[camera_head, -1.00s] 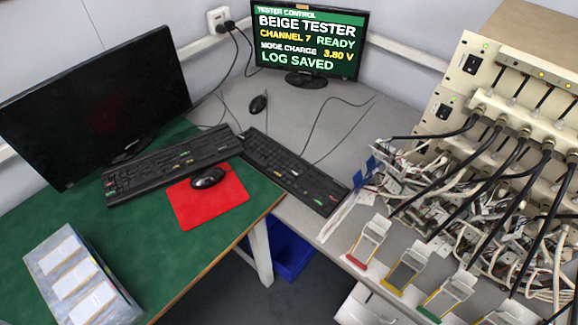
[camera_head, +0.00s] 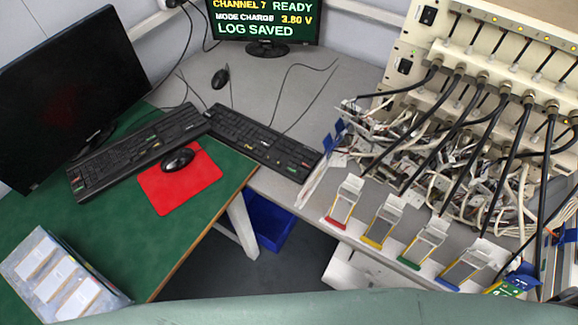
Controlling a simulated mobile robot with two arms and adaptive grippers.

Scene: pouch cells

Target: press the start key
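A black keyboard (camera_head: 262,142) lies on the grey bench below the tester screen, with a few small coloured keys. A second black keyboard (camera_head: 135,152) lies to its left on the green-topped table and also has coloured keys. The key labels are too small to read, so I cannot tell which one is the start key. The tester screen (camera_head: 263,20) shows channel 7 READY, MODE CHARGE, 3.80 V and LOG SAVED; its top is cut off. Neither of my grippers is in view.
A dark monitor (camera_head: 65,95) stands at left. A mouse (camera_head: 178,160) rests on a red mat (camera_head: 185,195). A beige tester rack (camera_head: 440,50) with cables fills the right, behind several pouch cell holders. A tray of cells (camera_head: 25,262) sits lower left. A smooth green-grey surface crosses the bottom.

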